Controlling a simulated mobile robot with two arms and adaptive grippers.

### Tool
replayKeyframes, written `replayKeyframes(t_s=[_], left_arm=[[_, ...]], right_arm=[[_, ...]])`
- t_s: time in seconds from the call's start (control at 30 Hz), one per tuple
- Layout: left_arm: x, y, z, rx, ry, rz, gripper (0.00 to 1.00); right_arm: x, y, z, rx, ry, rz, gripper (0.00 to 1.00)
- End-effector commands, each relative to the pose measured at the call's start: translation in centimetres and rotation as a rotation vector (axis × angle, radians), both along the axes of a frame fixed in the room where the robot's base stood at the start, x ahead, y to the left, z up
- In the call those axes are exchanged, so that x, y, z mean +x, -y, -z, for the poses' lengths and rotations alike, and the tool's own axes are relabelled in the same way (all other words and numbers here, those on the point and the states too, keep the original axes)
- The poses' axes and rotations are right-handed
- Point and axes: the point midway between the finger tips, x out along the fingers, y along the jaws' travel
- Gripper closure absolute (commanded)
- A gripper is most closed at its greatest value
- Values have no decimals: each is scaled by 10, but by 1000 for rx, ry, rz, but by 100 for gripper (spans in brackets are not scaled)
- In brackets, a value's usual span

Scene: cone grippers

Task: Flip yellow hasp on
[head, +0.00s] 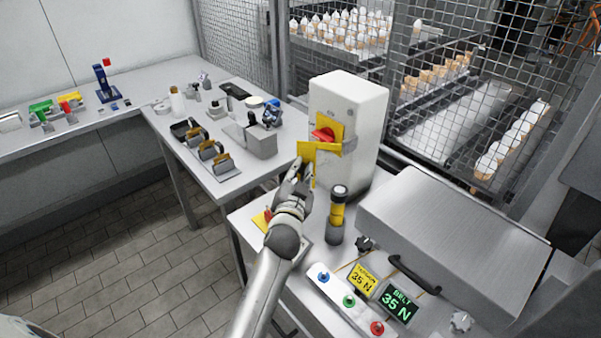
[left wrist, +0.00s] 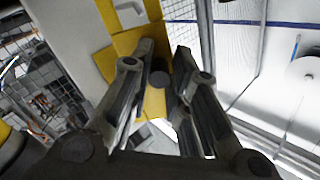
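The yellow hasp (head: 319,149) sits on the front of a white box (head: 353,112). Its plate stands out sideways below a red knob (head: 323,134). My left gripper (head: 301,168) is just below the left part of the hasp. In the left wrist view, the left gripper's fingers (left wrist: 166,50) stand apart with yellow hasp metal (left wrist: 127,42) behind and between them. Nothing is clearly held, and I cannot tell whether a finger touches the hasp. The fingers partly cover the lower yellow part. My right gripper is not in view.
A black and yellow cylinder (head: 337,212) stands right of my left arm. A metal cover (head: 450,235) with a black handle and a button panel (head: 347,302) lie nearer. A wire mesh fence (head: 420,90) is behind the box. A side table (head: 215,179) holds small tools.

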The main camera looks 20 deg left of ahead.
Motion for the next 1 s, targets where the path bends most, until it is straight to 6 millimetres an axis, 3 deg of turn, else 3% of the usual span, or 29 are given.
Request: replayKeyframes(t_s=[0.1, 0.47, 1.0], left_arm=[[0, 0, 0, 0, 1, 0, 63], [-3, 1, 0, 0, 0, 1, 63], [-68, 16, 1, -1, 0, 1, 63]], right_arm=[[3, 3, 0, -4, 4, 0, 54], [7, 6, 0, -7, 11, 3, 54], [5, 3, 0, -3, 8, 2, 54]])
